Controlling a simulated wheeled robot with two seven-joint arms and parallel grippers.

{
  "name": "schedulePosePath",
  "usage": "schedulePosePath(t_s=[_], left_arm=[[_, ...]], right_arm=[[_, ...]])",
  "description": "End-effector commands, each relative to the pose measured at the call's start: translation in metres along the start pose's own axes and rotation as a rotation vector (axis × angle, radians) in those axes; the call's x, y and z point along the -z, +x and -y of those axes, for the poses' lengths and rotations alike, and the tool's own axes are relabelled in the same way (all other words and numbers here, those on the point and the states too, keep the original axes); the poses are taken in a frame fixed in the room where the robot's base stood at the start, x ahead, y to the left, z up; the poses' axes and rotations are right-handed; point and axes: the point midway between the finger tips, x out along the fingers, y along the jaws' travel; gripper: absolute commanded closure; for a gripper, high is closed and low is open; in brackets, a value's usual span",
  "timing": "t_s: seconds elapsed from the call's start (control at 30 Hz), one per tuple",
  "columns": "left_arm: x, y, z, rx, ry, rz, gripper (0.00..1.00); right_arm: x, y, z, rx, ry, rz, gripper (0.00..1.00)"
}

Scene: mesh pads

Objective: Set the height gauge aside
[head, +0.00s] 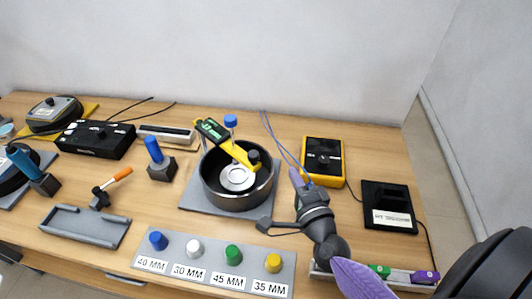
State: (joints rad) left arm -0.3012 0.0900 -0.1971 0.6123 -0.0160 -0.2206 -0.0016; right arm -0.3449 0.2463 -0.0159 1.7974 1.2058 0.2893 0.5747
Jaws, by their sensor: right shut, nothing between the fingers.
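A yellow gauge with a dark green display (213,130), which I take for the height gauge, lies slanted across the top of a round black bowl (235,200). Its lower right end has a dark knob near the bowl's far right rim. A pale disc (237,178) sits inside the bowl, which stands on a grey pad (194,201). My right gripper (297,176) is shut and empty, right of the bowl and apart from the gauge. It is seen from behind, so its fingertips are small. My left gripper is not in view.
A yellow meter (323,158) and a black labelled box (389,207) stand at right. In front is a grey strip of coloured knobs labelled in millimetres (212,276). A blue-handled block (160,165), an empty grey tray (86,228) and black devices (97,139) fill the left.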

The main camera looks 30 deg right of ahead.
Motion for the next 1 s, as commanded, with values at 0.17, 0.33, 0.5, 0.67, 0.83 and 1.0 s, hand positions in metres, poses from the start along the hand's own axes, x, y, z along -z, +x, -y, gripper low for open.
schedulePosePath(t_s=[0.17,0.33,0.5,0.67,0.83,1.0], left_arm=[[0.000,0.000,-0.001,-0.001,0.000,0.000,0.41],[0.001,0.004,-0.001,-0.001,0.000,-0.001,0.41],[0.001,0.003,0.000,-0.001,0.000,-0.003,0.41],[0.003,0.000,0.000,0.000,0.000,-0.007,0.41],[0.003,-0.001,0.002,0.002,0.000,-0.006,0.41],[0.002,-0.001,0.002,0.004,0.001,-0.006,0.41]], right_arm=[[0.000,0.035,0.001,0.003,0.000,0.000,1.00],[-0.001,0.072,0.000,0.002,0.000,0.001,1.00],[-0.012,0.090,0.001,-0.001,0.003,0.003,1.00],[-0.031,0.083,0.001,-0.001,-0.001,0.003,1.00],[-0.038,0.080,0.001,0.000,-0.002,0.002,1.00],[-0.038,0.080,0.000,0.000,-0.002,0.002,1.00]])
